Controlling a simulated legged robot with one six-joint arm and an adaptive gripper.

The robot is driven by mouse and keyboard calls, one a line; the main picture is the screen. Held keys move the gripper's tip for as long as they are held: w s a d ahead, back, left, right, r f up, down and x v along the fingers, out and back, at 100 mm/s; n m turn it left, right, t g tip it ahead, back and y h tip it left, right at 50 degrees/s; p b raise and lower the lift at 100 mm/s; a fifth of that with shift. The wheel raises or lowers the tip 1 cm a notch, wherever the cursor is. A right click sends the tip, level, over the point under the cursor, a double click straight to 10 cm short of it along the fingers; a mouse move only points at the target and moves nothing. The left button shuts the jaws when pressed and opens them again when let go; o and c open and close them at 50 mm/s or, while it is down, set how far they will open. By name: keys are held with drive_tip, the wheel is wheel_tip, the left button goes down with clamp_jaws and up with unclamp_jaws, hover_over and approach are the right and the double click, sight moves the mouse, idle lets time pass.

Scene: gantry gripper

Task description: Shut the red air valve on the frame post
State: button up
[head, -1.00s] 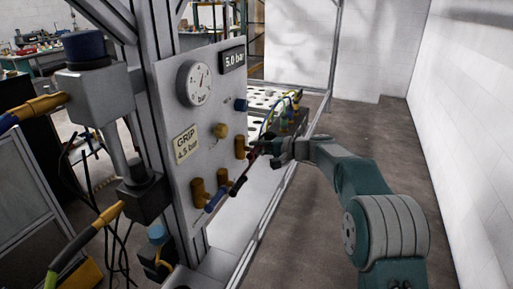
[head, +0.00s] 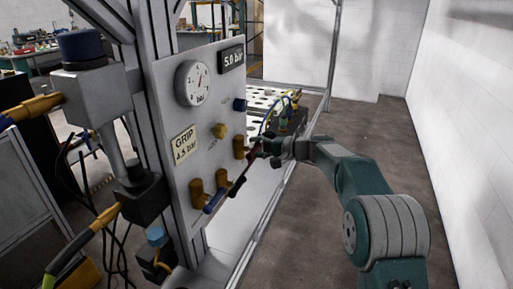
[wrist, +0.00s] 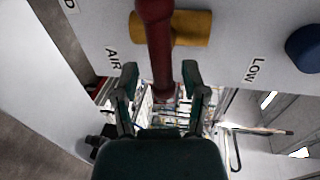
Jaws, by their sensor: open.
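The air valve is a brass body (wrist: 192,28) with a long red lever (wrist: 154,45), beside the label AIR in the wrist view. The lever runs down the picture and its end lies between my open fingers (wrist: 160,84); no grip on it shows. My gripper (head: 266,150) is just right of the valve.
The grey panel (head: 205,130) carries a pressure gauge (head: 194,83), a 5.0 bar display (head: 232,59) and a blue-handled valve (head: 213,202) low down. A blue knob (wrist: 305,47) is near the label LOW. The floor (head: 350,130) right of the frame is clear.

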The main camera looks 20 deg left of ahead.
drive_tip(key=w+v, duration=0.1)
drive_tip(key=v, duration=1)
drive_tip(key=shift+s+d, duration=0.35)
drive_tip(key=shift+r, duration=0.1)
drive_tip(key=s+d+r+t+h, duration=0.15)
drive_tip(key=s+d+h, duration=0.35)
drive_tip(key=s, duration=0.5)
drive_tip(key=s+d+r+h, duration=0.2)
drive_tip(key=s+d+h, duration=0.1)
drive_tip(key=s+d, duration=0.5)
drive_tip(key=s+d+f+t+h, duration=0.1)
drive_tip(key=s+d+f+h, duration=0.1)
drive_tip(key=s+d, duration=0.2)
drive_tip(key=s+d+f+h, duration=0.2)
drive_tip(key=s+d, duration=0.3)
drive_tip(key=s, duration=0.5)
drive_tip(key=s+d+f+n+t+h, duration=0.1)
drive_tip(key=s+d+f+h, duration=0.1)
drive_tip(key=s, duration=0.4)
drive_tip(key=shift+s+d+f+t+h, duration=0.25)
drive_tip(key=shift+s+d+t+h, duration=0.15)
drive_tip(key=shift+d+h, duration=0.65)
